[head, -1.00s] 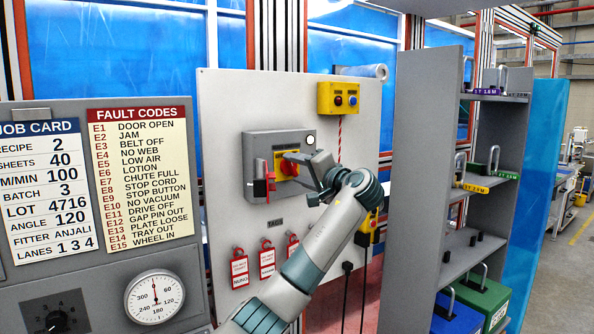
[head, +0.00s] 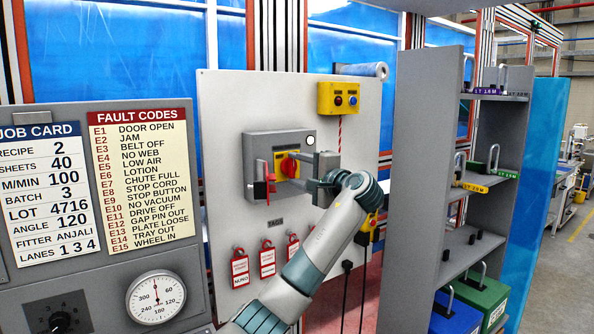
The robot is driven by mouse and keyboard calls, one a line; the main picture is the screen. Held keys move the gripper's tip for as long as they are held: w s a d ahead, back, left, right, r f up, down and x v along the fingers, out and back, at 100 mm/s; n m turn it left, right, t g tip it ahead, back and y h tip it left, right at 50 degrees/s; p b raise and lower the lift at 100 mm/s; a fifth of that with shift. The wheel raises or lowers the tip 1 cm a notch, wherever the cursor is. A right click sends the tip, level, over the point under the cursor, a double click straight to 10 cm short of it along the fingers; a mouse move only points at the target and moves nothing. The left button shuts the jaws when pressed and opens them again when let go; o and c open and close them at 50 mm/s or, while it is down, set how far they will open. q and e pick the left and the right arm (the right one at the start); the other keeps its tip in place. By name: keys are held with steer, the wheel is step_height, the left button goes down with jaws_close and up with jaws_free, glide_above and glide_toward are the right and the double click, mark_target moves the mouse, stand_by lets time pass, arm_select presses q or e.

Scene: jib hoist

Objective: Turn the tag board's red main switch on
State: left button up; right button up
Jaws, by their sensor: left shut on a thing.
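The red main switch (head: 288,165) sits on a yellow plate (head: 279,160) in a grey switch box on the tag board (head: 225,110). My left gripper (head: 300,165) is at the switch from the right, shut on its red handle. The fingers and wrist hide part of the handle, so its exact angle is hard to read. A red and grey hasp piece (head: 269,182) is at the box's left side. A round white lamp (head: 311,140) is at the box's upper right. My right gripper is not in view.
Several red tags (head: 240,267) hang below the box. A yellow two-button box (head: 339,98) is above right. A grey shelf unit (head: 425,190) stands to the right. The job card and fault code panel (head: 90,270) with a dial gauge is at left.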

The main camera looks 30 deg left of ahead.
arm_select(q)
steer(key=o, duration=1)
steer(key=shift+o, duration=0.2)
steer(key=shift+d, duration=0.1)
steer(key=shift+d, duration=0.1)
steer(key=shift+s+d+f+b, duration=0.1)
steer(key=shift+s+d+b, duration=0.05)
steer(key=shift+d+b, duration=0.15)
steer(key=b+v, duration=0.6)
steer(key=v, duration=1)
steer(key=shift+d+b, duration=0.25)
steer(key=shift+b, duration=0.05)
